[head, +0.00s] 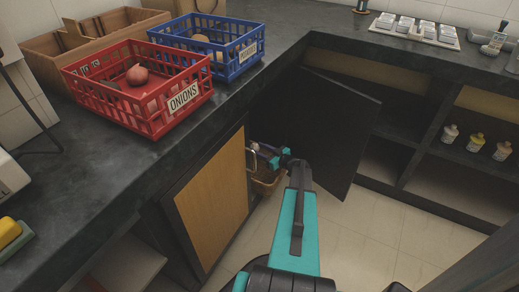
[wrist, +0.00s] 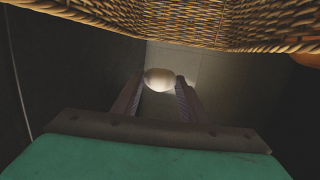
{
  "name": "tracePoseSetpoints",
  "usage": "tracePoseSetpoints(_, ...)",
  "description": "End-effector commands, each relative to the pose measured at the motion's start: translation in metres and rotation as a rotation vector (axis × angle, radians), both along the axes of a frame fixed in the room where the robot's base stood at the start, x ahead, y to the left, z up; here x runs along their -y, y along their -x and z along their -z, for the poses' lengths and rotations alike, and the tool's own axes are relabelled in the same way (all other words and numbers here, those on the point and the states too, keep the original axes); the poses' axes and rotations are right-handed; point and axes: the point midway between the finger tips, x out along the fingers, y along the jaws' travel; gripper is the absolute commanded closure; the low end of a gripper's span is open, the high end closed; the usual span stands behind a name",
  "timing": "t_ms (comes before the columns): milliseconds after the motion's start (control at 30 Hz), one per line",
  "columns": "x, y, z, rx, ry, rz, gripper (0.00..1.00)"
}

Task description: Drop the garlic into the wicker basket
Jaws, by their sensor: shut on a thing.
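The garlic (wrist: 159,79) is a pale, rounded bulb between the fingertips of my gripper (wrist: 157,86) in the wrist view. My gripper is shut on it. The wicker basket (wrist: 190,22) spans the top of the wrist view, its woven wall close to the fingers. In the picture a gap separates garlic and basket; I cannot tell their exact depth. In the head view the basket (head: 268,184) shows partly inside the open lower cabinet, below my gripper (head: 256,152). The garlic cannot be made out there.
An open dark cabinet door (head: 338,128) stands right of my gripper, and a wooden door (head: 212,205) stands left. The dark counter (head: 105,150) above holds a red onion crate (head: 150,118) and a blue crate (head: 232,62). The tiled floor (head: 370,225) is clear.

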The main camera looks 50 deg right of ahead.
Motion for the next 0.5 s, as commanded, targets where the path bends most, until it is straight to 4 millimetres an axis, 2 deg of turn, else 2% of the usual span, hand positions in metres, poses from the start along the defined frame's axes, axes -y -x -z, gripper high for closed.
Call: tracePoseSetpoints(500, -0.001, -0.001, 0.035, 0.0, 0.0, -0.002, 0.82)
